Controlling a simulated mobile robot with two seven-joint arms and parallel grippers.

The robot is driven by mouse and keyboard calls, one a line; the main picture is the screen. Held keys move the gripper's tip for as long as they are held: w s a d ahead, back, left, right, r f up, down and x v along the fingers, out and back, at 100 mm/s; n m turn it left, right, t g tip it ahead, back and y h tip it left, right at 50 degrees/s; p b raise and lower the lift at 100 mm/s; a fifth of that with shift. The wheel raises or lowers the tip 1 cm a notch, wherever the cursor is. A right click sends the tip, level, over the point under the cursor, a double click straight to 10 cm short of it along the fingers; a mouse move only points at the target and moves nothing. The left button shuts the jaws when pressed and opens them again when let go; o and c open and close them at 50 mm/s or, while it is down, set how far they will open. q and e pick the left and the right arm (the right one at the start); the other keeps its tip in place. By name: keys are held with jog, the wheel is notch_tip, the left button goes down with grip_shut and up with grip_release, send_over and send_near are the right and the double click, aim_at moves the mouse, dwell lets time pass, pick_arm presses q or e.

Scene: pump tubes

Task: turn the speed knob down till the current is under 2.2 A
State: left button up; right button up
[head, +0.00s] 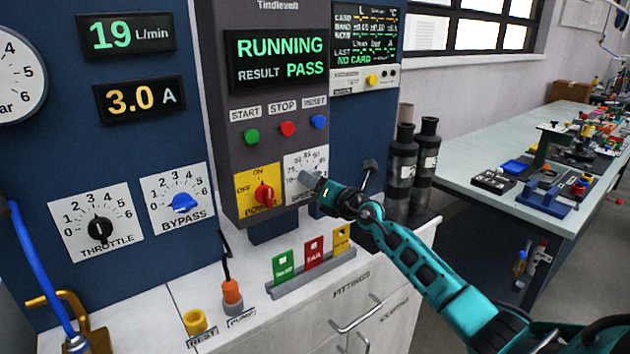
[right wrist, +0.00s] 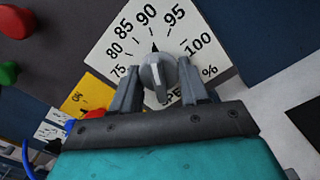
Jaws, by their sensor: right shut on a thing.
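The speed knob (right wrist: 157,72) is grey and sits on a white percent dial (right wrist: 118,48) marked 75 to 100. My right gripper (head: 312,182) is shut on the knob, with one finger on each side in the right wrist view (right wrist: 159,85). In the head view the gripper covers most of the knob. The current display (head: 138,98) reads 3.0 A. My left gripper is not in view.
The flow display (head: 125,35) reads 19 L/min, and the panel screen (head: 280,60) shows RUNNING and PASS. The red power knob (head: 264,194) is close left of the speed dial. Coloured cards (head: 314,252) stand below. Dark cylinders (head: 424,160) stand to the right.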

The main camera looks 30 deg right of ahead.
jog(key=shift+n, duration=0.3)
jog(key=o, duration=1)
jog(key=shift+s, duration=0.15)
jog(key=shift+s+p, duration=0.3)
jog(key=s, duration=0.8)
jog(key=s+d+p, duration=0.1)
jog(key=s, duration=0.3)
